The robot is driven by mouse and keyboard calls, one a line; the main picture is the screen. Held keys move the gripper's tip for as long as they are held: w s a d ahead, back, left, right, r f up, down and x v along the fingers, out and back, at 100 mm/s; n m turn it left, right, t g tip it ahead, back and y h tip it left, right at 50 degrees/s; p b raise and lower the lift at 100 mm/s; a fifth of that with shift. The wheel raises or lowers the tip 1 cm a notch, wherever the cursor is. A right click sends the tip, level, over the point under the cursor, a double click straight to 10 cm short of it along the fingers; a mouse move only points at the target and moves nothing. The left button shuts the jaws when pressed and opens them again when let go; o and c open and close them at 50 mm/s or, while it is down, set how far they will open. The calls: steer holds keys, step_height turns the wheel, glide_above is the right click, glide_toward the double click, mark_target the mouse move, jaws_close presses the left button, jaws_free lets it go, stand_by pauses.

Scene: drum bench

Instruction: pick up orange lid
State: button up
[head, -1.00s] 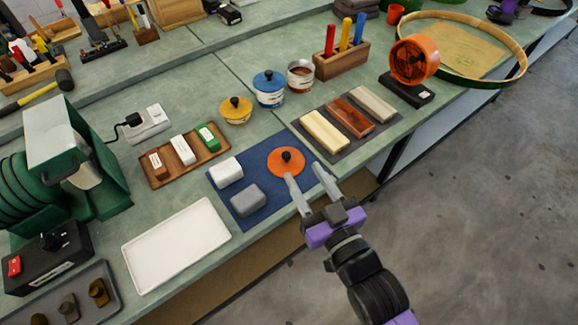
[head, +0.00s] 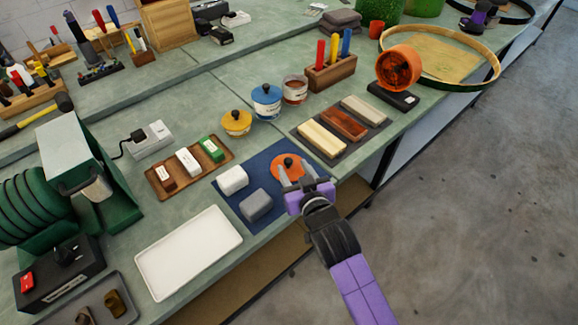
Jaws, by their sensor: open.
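The orange lid (head: 287,164) is a flat disc with a black knob, lying on the blue mat (head: 262,163) near the bench's front edge. My gripper (head: 296,179) is open at the front side of the lid. Its two fingers point toward the knob and overlap the lid's near part in the head view. The knob shows just beyond the fingertips. I cannot tell whether the fingers touch the lid. Part of the lid's near edge is hidden behind the fingers.
A dark mat with bars (head: 343,123) lies to the right. A white tray (head: 188,252) is at the front left. Yellow (head: 236,122) and blue (head: 266,100) lidded pots stand behind.

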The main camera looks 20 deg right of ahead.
mark_target(289, 161)
steer(key=shift+p+x, duration=0.35)
steer(key=shift+x, duration=2.4)
steer(key=shift+f, duration=0.2)
jaws_close()
